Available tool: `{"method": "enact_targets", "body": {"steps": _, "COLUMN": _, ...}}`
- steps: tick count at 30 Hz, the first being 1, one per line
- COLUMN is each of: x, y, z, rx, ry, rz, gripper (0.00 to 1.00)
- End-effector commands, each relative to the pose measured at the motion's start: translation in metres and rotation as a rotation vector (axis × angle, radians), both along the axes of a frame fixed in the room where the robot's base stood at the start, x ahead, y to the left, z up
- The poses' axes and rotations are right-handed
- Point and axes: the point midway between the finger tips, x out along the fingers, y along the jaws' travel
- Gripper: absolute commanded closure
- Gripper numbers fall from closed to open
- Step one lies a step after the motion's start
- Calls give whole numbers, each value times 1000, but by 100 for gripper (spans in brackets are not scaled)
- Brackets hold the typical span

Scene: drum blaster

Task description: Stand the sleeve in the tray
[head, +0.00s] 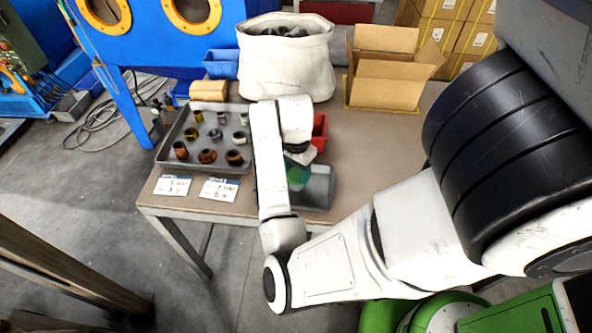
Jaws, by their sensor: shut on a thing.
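A grey tray (163,156) lies at the left of the table, with several short sleeves standing in it, copper, brass and dark metal. One wide copper sleeve (207,156) is near its front edge. My gripper (298,178) points down over a dark grey bin (320,190), right of the tray. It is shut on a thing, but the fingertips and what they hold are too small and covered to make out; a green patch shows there. My white forearm stands between the tray and the bin and hides part of the bin.
A red bin (320,131) stands behind my gripper. A white sack (285,68), a blue bin (221,64), a tan block (208,91) and an open cardboard box (385,85) are at the back. Two label cards (219,189) lie before the tray. The table's right side is clear.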

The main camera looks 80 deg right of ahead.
Motion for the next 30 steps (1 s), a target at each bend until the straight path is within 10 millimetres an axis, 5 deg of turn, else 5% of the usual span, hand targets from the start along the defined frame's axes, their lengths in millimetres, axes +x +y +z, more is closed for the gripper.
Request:
{"method": "enact_targets", "body": {"steps": 28, "x": 0, "y": 0, "z": -13, "rx": -1, "ry": 0, "rz": 0, "gripper": 81}}
{"method": "enact_targets", "body": {"steps": 29, "x": 0, "y": 0, "z": -12, "rx": -1, "ry": 0, "rz": 0, "gripper": 43}}
{"method": "enact_targets", "body": {"steps": 30, "x": 0, "y": 0, "z": -12, "rx": -1, "ry": 0, "rz": 0, "gripper": 39}}
